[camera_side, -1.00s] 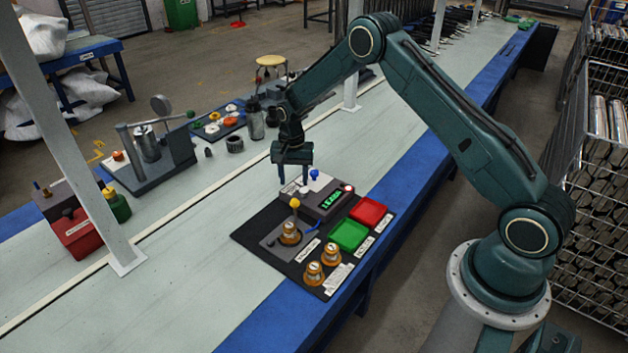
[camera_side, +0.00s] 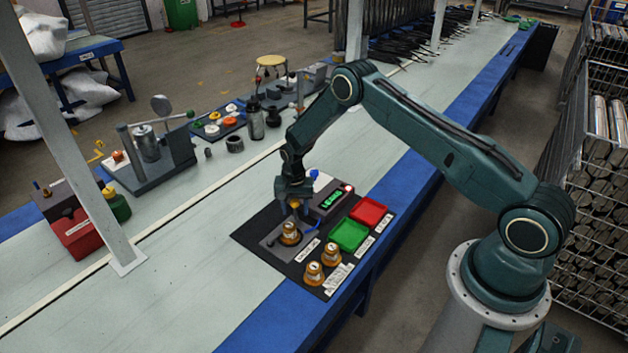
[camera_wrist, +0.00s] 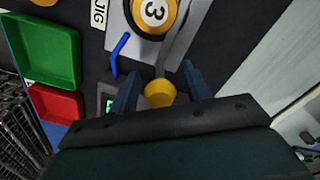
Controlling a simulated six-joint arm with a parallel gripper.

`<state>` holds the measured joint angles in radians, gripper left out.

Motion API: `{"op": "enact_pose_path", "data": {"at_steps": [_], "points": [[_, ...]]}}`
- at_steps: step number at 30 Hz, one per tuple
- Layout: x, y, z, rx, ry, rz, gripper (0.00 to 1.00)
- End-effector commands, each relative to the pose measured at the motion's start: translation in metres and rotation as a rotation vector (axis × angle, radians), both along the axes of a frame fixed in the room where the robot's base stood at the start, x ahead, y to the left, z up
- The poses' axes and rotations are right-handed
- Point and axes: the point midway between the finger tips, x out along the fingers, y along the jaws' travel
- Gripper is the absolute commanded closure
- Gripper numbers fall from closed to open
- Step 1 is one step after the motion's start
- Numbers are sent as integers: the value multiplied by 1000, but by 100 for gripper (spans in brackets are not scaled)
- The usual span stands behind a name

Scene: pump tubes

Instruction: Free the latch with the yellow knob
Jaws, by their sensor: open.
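The latch's yellow knob (camera_wrist: 160,93) sits between the two open fingers of my gripper (camera_wrist: 159,86) in the wrist view. A grey latch arm (camera_wrist: 178,45) runs from the knob along the orange-brown part marked 3 (camera_wrist: 154,12), which sits in the jig (camera_wrist: 118,18). In the side view my gripper (camera_side: 295,203) is low over the jig, and its fingers hide most of the knob. The part in the jig (camera_side: 290,233) stands just in front of the gripper. Whether a finger touches the knob I cannot tell.
A blue lever (camera_wrist: 120,52) lies beside the jig. A green tray (camera_side: 349,236), a red tray (camera_side: 368,211) and two more parts (camera_side: 331,253) are on the black mat (camera_side: 260,222).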

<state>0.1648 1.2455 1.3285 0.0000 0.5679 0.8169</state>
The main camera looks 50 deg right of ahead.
Motion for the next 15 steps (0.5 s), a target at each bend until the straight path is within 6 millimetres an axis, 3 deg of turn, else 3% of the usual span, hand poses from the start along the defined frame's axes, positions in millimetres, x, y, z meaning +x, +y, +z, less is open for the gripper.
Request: {"op": "enact_pose_path", "data": {"at_steps": [6,15], "points": [[0,0,-15,0,0,0,52],[0,0,-17,0,0,0,52]]}}
